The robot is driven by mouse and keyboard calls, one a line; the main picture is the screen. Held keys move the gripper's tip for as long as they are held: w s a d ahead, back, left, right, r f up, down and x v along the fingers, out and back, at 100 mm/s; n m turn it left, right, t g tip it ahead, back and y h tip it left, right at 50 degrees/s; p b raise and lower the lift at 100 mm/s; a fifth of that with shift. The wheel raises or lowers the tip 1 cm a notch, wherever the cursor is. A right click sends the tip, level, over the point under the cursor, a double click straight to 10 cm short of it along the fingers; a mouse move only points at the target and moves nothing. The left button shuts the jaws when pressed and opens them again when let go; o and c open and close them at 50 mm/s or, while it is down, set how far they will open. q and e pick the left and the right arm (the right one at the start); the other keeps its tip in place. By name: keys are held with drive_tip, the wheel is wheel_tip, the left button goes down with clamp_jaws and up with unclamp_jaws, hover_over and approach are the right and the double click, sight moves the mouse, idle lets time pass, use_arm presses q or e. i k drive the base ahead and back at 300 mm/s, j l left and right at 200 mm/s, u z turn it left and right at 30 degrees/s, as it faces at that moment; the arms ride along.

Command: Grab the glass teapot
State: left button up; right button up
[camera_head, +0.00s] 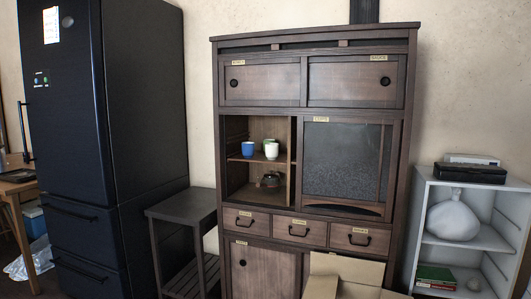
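A small rounded teapot (270,180) stands on the lower shelf inside the open left part of the wooden cabinet (213,120). It looks dark and partly see-through, with greenish and reddish tones; its finer details are too small to tell. Several cups stand on the shelf above it, among them a blue cup (248,149) and a white cup (271,151). A sliding panel with dark glass (342,160) covers the right part of that compartment. Neither of my grippers is in view.
A beige open box (345,268) stands low in front of the cabinet. A dark side table (182,207) and a tall dark fridge (145,100) are to the left. A grey shelf unit (470,245) with a white bag (453,219) is to the right.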

sight(271, 186)
drive_tip(key=i+j, duration=0.8)
drive_tip(key=i+j+z, duration=0.15)
drive_tip(key=z, duration=0.2)
drive_tip(key=i+j+z, duration=0.1)
drive_tip(key=z, duration=0.3)
drive_tip(key=j+z, duration=0.35)
